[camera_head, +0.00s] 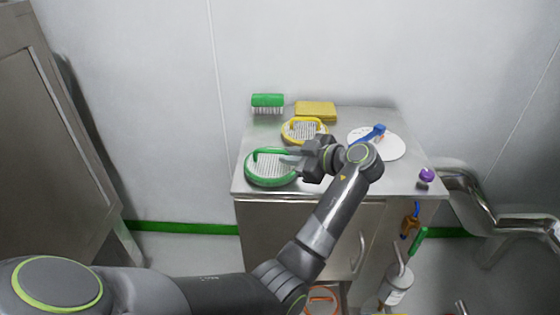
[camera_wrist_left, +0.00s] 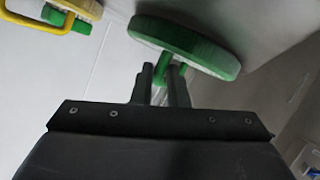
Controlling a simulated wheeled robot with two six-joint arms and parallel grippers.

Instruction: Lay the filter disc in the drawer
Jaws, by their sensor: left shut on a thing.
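A round disc with a green rim, a pale ribbed mesh and a green handle (camera_head: 262,181) is at the front left of the steel cabinet top. My left gripper (camera_head: 290,157) reaches it from the right and is shut on its handle. In the left wrist view the green disc (camera_wrist_left: 190,42) is tilted beyond the fingers (camera_wrist_left: 165,75). I cannot tell if it touches the top. A similar yellow-rimmed disc (camera_head: 291,138) lies behind it. A white disc with a blue handle (camera_head: 390,147) lies to the right. No open drawer shows. My right gripper is not in view.
The cabinet (camera_head: 262,235) has a vertical pull handle (camera_head: 361,255) on its front. A green brush (camera_head: 268,100) and a yellow sponge (camera_head: 316,109) are at the back. A purple-topped item (camera_head: 427,175) is at the right edge. Steel pipes (camera_head: 485,205) run at right.

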